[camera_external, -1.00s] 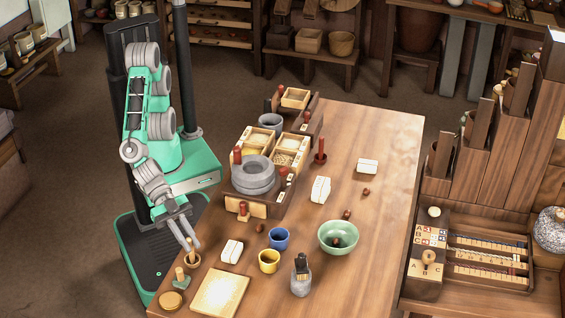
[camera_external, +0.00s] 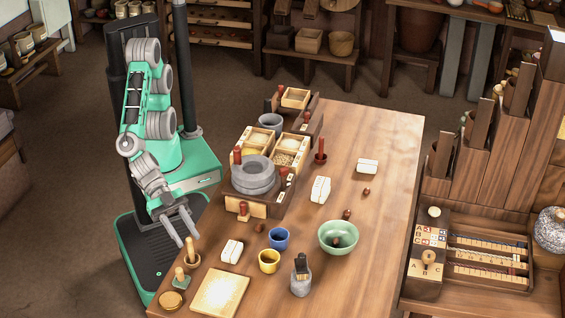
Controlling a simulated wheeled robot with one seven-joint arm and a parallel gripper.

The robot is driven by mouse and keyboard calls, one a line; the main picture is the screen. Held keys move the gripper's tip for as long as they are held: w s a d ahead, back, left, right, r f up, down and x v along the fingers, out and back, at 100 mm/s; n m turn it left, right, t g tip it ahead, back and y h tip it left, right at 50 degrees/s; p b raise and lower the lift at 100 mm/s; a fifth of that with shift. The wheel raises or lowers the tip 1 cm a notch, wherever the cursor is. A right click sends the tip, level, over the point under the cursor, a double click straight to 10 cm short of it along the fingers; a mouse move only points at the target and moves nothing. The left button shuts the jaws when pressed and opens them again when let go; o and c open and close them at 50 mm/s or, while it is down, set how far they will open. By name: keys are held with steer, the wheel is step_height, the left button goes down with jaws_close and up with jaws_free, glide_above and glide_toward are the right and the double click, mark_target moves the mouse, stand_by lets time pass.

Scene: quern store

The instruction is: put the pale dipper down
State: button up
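What looks like the pale dipper (camera_external: 190,246) is a pale wooden handle standing upright in a small brown wooden cup (camera_external: 193,262) at the table's near left edge. Its lower end is hidden in the cup. My gripper (camera_external: 187,238) is just above and slightly to the left of the handle's top. Its two grey fingers are spread apart with nothing seen between them. It appears clear of the dipper, though the exact gap is hard to judge.
Yellow (camera_external: 269,261) and blue (camera_external: 279,239) cups stand to the right.

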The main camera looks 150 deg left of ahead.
steer(key=v, duration=0.9)
steer(key=s+a+f+g, duration=0.6)
steer(key=a+f, duration=0.1)
steer(key=a, duration=0.1)
steer(key=s+a+m+g+h, duration=0.1)
steer(key=s+a+g+h, duration=0.1)
steer(key=s+g, duration=0.3)
steer(key=s, duration=0.4)
steer(key=shift+s+f+m, duration=0.15)
steer(key=shift+f+m, duration=0.1)
steer(key=shift+m, duration=0.15)
